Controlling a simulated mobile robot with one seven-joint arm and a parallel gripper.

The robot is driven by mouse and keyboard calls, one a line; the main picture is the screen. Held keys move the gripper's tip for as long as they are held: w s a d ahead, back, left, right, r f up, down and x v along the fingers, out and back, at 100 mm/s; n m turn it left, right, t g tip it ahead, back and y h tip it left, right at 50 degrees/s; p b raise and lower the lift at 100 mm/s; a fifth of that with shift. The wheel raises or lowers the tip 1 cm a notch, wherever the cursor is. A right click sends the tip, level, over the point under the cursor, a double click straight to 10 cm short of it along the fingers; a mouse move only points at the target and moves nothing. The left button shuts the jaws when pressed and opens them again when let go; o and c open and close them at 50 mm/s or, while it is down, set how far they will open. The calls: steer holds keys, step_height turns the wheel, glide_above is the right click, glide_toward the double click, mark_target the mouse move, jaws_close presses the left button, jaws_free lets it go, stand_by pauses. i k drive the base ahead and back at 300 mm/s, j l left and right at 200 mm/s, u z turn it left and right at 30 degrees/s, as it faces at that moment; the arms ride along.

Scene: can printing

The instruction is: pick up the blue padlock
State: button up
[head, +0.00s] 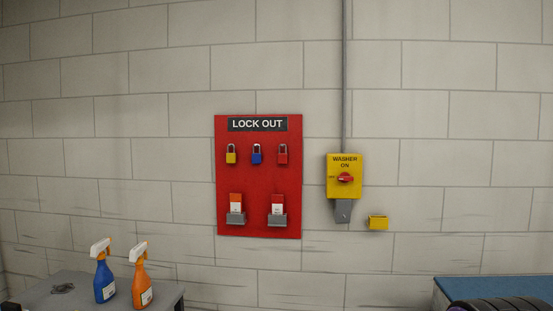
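The blue padlock (256,157) hangs by its shackle near the top of the red LOCK OUT board (259,222) on the wall. It is the middle one of three padlocks. A yellow padlock (231,157) hangs to its left and a red padlock (283,157) to its right, each apart from it. My gripper does not show in the head view.
Two tag holders (236,218) sit low on the board. To its right are a yellow WASHER switch box (336,189) and a small yellow holder (378,223). A grey table (165,290) at lower left bears a blue spray bottle (104,280) and an orange one (141,285).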

mark_target(256, 157)
steer(key=i+j+u, duration=0.2)
steer(key=i+j, duration=0.35)
steer(key=j, duration=0.15)
steer(key=i+l+u, duration=0.1)
steer(key=i, duration=0.45)
steer(key=i+l+u, duration=0.1)
steer(key=i, duration=0.45)
